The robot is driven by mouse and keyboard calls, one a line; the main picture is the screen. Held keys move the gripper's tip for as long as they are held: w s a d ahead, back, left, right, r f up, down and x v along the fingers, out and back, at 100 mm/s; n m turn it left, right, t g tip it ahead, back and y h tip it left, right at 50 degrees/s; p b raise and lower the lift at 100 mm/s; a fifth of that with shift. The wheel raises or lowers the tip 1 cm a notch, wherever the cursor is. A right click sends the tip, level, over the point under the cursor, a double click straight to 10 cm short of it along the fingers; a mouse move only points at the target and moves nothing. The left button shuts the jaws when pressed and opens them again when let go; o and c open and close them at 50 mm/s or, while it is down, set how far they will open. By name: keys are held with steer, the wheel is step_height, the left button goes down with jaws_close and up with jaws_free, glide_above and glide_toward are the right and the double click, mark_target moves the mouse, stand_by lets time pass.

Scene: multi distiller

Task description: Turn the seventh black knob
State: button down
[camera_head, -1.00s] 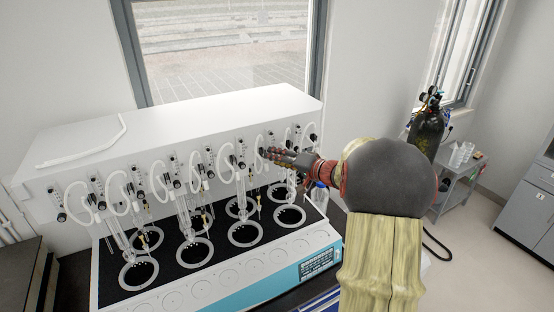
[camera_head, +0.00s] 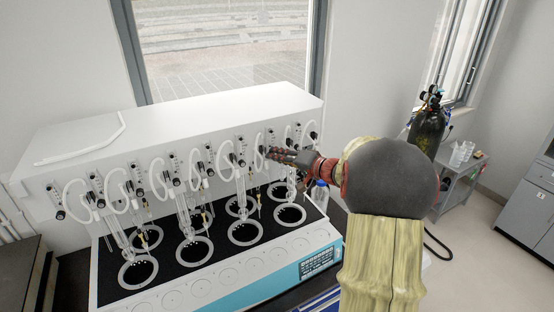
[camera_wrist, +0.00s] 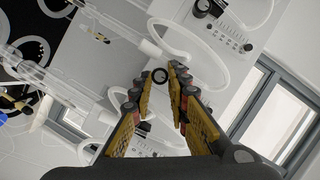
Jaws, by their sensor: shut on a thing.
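The distiller (camera_head: 200,118) is a white box with a row of black knobs along its front panel. My gripper (camera_head: 270,153) reaches this panel from the right, towards the right part of the row. In the wrist view, one round black knob (camera_wrist: 160,75) lies between the tips of my gripper (camera_wrist: 161,76), and the fingers are shut on it. In the head view my fingers mostly hide this knob, and its turn angle cannot be read. Other black knobs (camera_head: 100,203) show to the left, and one (camera_head: 313,135) shows to the right.
White looped hoses (camera_head: 226,160) and glass tubes hang close to the knobs, beside my fingers. Below is a black heating deck with several ringed wells (camera_head: 245,232). A gas cylinder (camera_head: 428,128) and a grey trolley (camera_head: 465,172) stand at the right.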

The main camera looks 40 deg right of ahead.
steer(key=b, duration=0.3)
steer(key=shift+f+m, duration=0.3)
steer(key=shift+m, duration=0.1)
steer(key=shift+r+m+b, duration=0.15)
steer(key=shift+m+b, duration=0.15)
steer(key=shift+b, duration=0.55)
steer(key=c, duration=1.7)
jaws_free()
steer(key=shift+s+r, duration=0.1)
steer(key=v, duration=1.1)
steer(key=shift+s+d+f, duration=0.2)
steer(key=shift+s, duration=0.25)
